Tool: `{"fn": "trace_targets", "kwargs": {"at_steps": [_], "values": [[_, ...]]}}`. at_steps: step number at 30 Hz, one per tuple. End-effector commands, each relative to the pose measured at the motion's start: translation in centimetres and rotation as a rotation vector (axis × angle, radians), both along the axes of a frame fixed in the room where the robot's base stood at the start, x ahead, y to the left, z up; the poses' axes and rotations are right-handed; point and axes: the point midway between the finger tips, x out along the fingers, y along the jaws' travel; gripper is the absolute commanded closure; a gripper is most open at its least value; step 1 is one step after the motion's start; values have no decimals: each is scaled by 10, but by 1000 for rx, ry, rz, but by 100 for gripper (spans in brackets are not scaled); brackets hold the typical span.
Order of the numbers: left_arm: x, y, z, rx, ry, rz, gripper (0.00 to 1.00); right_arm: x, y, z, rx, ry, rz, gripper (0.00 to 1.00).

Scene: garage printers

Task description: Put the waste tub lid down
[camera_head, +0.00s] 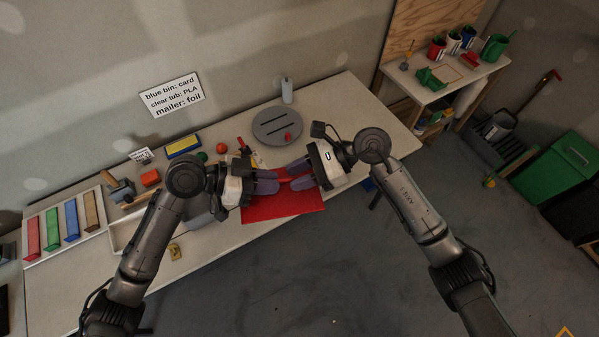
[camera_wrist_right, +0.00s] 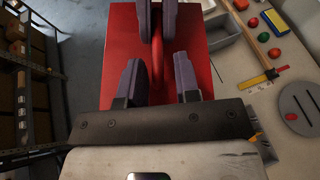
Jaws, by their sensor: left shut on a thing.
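A red rectangular lid (camera_head: 285,207) with a raised handle bar lies level at the front edge of the workbench in the head view. The right wrist view shows the lid (camera_wrist_right: 120,55) large, with its handle (camera_wrist_right: 157,60) running along the middle. My left gripper (camera_head: 276,180) is shut on the handle. My right gripper (camera_head: 291,175) is open, its fingers (camera_wrist_right: 158,80) apart on both sides of the handle without touching it. Whether the lid rests on a tub or is held above something is hidden.
A grey slotted disc (camera_head: 278,127) and a bottle (camera_head: 287,91) stand behind on the bench. A red ball (camera_head: 221,148), a yellow-blue block (camera_head: 183,146) and a colored strip board (camera_head: 64,228) are to the left. Bench surface (camera_head: 345,115) is clear at the right.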

Motion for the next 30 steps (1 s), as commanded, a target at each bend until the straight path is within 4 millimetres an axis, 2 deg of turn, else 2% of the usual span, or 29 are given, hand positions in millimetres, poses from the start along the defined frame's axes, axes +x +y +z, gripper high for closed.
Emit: {"fn": "trace_targets", "kwargs": {"at_steps": [1, 9, 16, 17, 24, 26, 30], "values": [[0, 0, 0, 0, 0, 0, 100, 0, 0, 0, 0, 0, 0, 75], [-1, -1, 0, -1, 1, -3, 100, 1, 0, 0, 0, -1, -2, 100], [-2, -1, 0, 0, 2, -6, 100, 1, -1, 1, 1, -2, -3, 100], [-2, -1, 0, 0, 2, -6, 86, 1, -1, 1, 1, -3, -3, 100], [-1, -1, 0, -1, 1, -3, 63, 1, 0, 1, 0, -2, -2, 100], [-1, 0, 0, 0, 1, -2, 58, 1, 0, 1, 0, -2, -1, 100], [0, 0, 0, 0, 0, -1, 57, 0, 0, 1, 0, -1, -1, 100]]}}
